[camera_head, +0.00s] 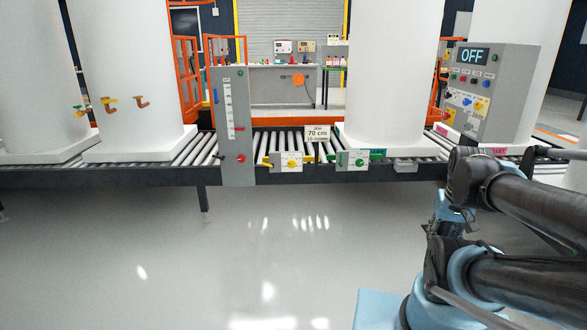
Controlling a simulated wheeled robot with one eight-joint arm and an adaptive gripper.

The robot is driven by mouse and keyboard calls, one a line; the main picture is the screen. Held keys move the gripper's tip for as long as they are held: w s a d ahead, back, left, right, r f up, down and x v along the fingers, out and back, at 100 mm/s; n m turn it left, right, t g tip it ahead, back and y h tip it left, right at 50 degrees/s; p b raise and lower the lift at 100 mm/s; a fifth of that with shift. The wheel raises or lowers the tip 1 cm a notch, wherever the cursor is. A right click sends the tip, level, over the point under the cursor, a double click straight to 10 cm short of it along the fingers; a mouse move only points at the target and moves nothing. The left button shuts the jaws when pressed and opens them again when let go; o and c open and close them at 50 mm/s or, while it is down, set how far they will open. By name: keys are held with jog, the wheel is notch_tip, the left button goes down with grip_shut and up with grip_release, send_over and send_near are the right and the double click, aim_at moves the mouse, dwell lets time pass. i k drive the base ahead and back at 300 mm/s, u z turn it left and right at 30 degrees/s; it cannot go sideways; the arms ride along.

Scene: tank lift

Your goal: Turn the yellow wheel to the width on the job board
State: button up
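The yellow wheel (291,164) is a small knob on a pale plate at the conveyor's front edge, just left of centre. The job board (317,132) is a small cream sign above and right of it. Its large line reads 70 cm, and a smaller line below seems to read 10 minutes. Any scale by the wheel is too small to read. My black and pale blue arm (535,210) fills the lower right, well to the right of the wheel. My gripper cannot be made out in this view.
A similar green wheel (358,162) sits to the right. A grey post (232,125) with a scale and red knob stands left. A control box (490,90) reads OFF. Large white tanks (390,60) stand on the roller conveyor (110,176). The floor in front is clear.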

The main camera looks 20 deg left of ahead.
aim_at(291, 164)
jog(key=z, duration=0.05)
jog(key=i, duration=1)
jog(key=u, duration=0.05)
